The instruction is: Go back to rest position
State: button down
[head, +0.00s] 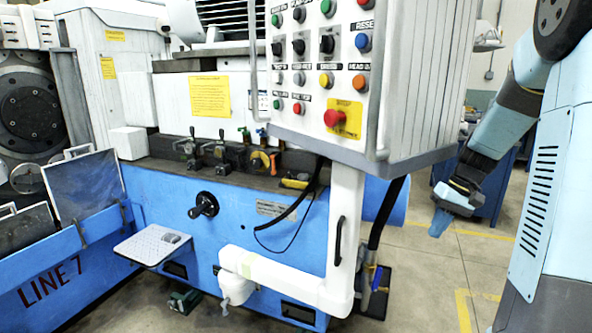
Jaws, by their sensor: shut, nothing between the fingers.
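My gripper (440,222) hangs at the right of the head view, at the end of my arm, with its light blue fingers pointing down. The fingers look together and hold nothing. It is in open air over the floor, to the right of the control panel (345,75) and apart from it.
The control panel with several buttons hangs on a white pipe arm (344,225). Behind it stands the blue grinder (250,250) with a handwheel (203,205) and a small white shelf (153,245). Grey floor (420,280) with yellow lines is clear below my gripper.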

jog(key=s+a+r+t+h, duration=0.2)
jog(key=s+a+r, duration=0.4)
jog(key=s, duration=0.4)
jog(key=s+a+r+t+h, duration=0.2)
jog(key=s+a+r+t, duration=0.2)
jog(key=s, duration=0.7)
notch_tip(320, 180, up, 3)
jog(key=shift+a+r, duration=0.1)
jog(key=shift+a, duration=1)
